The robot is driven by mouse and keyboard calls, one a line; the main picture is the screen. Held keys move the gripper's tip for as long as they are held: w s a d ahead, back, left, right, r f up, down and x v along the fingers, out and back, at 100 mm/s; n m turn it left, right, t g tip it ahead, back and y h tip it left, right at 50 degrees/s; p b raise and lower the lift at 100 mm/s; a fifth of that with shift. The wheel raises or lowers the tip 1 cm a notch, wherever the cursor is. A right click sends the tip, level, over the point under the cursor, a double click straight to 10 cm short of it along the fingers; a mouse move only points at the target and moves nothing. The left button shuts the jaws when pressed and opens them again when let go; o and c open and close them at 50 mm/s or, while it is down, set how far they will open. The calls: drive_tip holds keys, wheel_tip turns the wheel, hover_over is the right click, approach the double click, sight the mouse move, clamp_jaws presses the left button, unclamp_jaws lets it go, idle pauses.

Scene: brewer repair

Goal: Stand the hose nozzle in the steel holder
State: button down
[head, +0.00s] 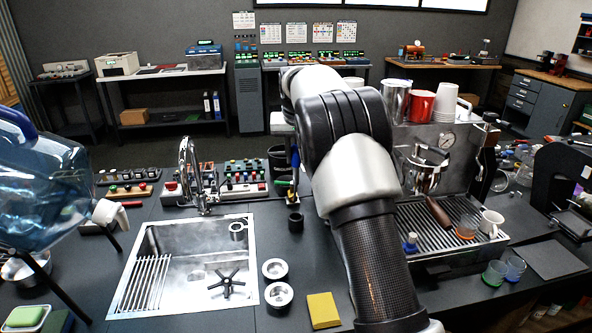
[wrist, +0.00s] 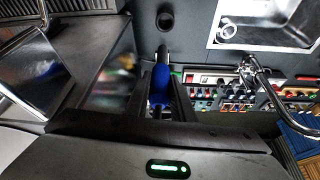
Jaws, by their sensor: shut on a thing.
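My gripper (wrist: 163,104) is shut on the hose nozzle (wrist: 160,82), which has a blue body and a dark tip. In the wrist view the nozzle sits between the fingers, its tip toward the top of the picture. In the head view the nozzle (head: 295,158) shows as a thin blue and dark shape left of my arm, held upright above the counter; my arm hides most of the gripper. A steel cylinder, likely the steel holder (head: 238,232), stands at the sink's right back corner, left of the nozzle. It also shows in the wrist view (wrist: 228,30).
A black cup (head: 295,222) stands on the counter below the nozzle. The sink (head: 150,250) has a tall faucet (head: 190,175) behind it. Control boxes (head: 243,188) line the back. An espresso machine (head: 440,175) stands right of my arm; a large water bottle (head: 40,185) is at left.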

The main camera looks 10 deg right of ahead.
sight(296, 144)
wheel_tip(296, 144, up, 2)
drive_tip(key=shift+r+p, duration=0.15)
drive_tip(key=shift+p, duration=0.35)
wheel_tip(296, 144, up, 3)
drive_tip(key=p, duration=0.3)
drive_tip(key=shift+r, duration=1.05)
